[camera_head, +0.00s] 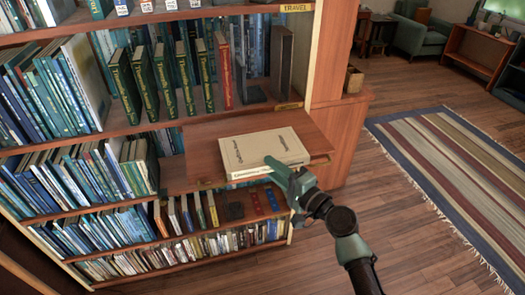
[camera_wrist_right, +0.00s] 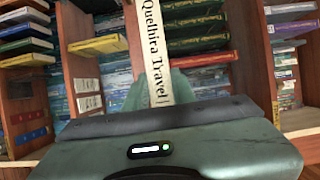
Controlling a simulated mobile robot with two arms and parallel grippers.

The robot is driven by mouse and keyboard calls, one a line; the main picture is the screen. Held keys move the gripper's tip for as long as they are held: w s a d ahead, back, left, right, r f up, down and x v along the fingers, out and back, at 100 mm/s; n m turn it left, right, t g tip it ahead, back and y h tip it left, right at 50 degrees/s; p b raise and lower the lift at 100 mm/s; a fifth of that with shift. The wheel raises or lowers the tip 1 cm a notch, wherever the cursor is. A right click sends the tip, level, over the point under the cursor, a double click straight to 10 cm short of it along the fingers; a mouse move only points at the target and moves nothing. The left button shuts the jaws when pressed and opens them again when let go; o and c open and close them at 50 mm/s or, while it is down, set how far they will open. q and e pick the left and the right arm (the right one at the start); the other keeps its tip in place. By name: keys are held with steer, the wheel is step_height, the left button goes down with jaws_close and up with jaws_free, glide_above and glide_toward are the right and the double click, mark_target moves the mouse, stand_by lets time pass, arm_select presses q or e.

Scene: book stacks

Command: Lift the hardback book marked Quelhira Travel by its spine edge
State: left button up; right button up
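The cream hardback book (camera_head: 264,150) lies flat on a pull-out wooden shelf in the head view, its lettered spine facing the front. In the right wrist view its spine (camera_wrist_right: 157,55) reads "Quelhira Travel" and runs up the picture. My right gripper (camera_head: 280,170) is at the book's spine edge, with one finger over the top cover. In the right wrist view the gripper (camera_wrist_right: 158,92) has a green finger against each side of the spine, so it looks shut on the book. The lower finger is hidden in the head view. My left gripper is not in view.
The pull-out shelf (camera_head: 205,135) juts from a tall bookcase filled with several rows of books. Dark green books and a red one (camera_head: 223,72) stand above it, behind the cream book. Open wooden floor (camera_head: 365,190) and a striped rug (camera_head: 455,170) lie to the right.

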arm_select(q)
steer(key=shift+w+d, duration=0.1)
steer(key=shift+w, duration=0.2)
arm_select(e)
jaws_close()
stand_by(0.7)
